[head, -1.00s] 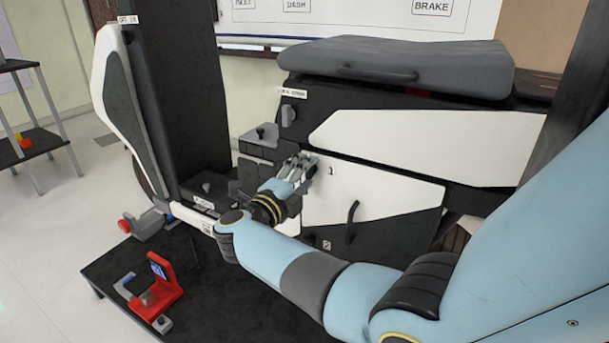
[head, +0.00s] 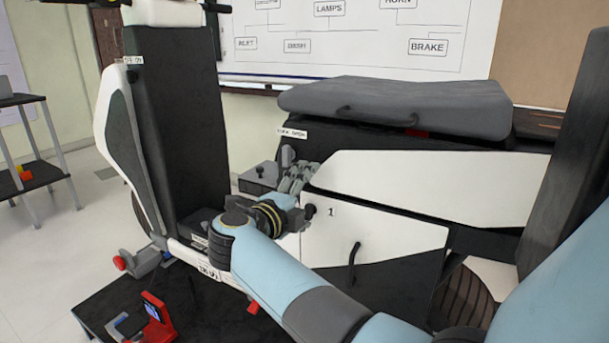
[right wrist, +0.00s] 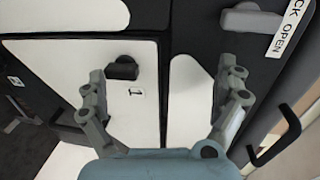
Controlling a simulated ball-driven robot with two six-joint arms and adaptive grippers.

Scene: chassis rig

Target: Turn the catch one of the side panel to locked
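The side panel (head: 385,247) is white, with a black lower part, a black handle (head: 353,264) and a "1" label. Catch one (head: 310,211) is a small dark knob at its upper left corner. In the right wrist view, catch one (right wrist: 122,67) sits beside the "1" label, near the panel's edge; I cannot tell its setting. My right gripper (head: 298,178) is just above and left of catch one. In the right wrist view, my right gripper (right wrist: 165,72) has its fingers spread with nothing between them, the left finger near the catch but apart from it. My left gripper is out of view.
A grey lever (right wrist: 250,18) beside a label ending "CK OPEN" is close to the right finger. The grey seat (head: 400,107) is above the panel. A black post (head: 172,110) stands left. A red device (head: 158,318) is on the low black table (head: 95,305).

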